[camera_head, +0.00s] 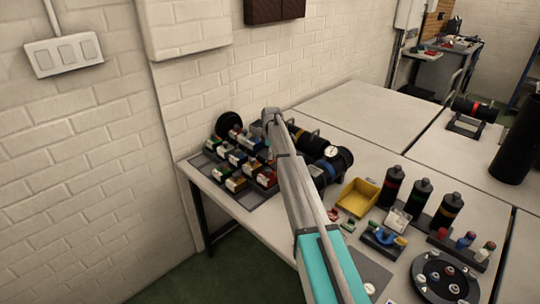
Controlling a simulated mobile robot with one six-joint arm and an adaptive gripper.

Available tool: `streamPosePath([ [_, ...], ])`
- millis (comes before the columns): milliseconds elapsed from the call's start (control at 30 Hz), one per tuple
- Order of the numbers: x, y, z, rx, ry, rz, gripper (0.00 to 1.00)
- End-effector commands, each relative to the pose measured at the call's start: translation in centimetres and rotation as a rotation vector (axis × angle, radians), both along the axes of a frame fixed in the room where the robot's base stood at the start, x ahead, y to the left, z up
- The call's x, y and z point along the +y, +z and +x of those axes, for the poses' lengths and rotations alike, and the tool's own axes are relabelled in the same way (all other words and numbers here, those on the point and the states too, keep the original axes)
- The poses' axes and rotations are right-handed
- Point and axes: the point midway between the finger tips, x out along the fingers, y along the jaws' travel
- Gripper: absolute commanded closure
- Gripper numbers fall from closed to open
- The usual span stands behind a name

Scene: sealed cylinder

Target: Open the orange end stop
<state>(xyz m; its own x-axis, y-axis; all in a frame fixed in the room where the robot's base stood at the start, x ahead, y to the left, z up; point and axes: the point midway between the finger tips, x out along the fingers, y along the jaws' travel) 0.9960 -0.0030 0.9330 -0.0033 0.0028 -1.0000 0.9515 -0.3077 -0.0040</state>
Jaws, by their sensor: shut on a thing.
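My arm reaches across the table to its far left part. My gripper (268,138) points down at the arm's tip, among rows of small coloured valve-like parts (237,157) and beside a dark cylinder (311,143). It is shut on a small part, which is too small and too covered by the gripper to make out. I cannot pick out an orange end stop clearly. A second dark cylinder (338,163) with a round white gauge lies right of my arm. My forearm hides part of the space between the parts and the cylinders.
A yellow bin (357,197) stands right of my arm. Several upright dark bottles (420,200) and a round black tray (440,278) are farther right. A black round thing (228,125) stands near the wall. The table's back part (350,108) is clear.

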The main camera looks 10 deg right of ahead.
Motion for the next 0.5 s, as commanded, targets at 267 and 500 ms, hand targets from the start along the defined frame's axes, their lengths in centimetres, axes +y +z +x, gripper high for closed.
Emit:
streamPosePath([
  [267,-1.4,3.2,1.1,-0.003,-0.002,-0.006,1.00],
  [500,-3.3,5.6,2.5,-0.006,-0.004,-0.009,1.00],
])
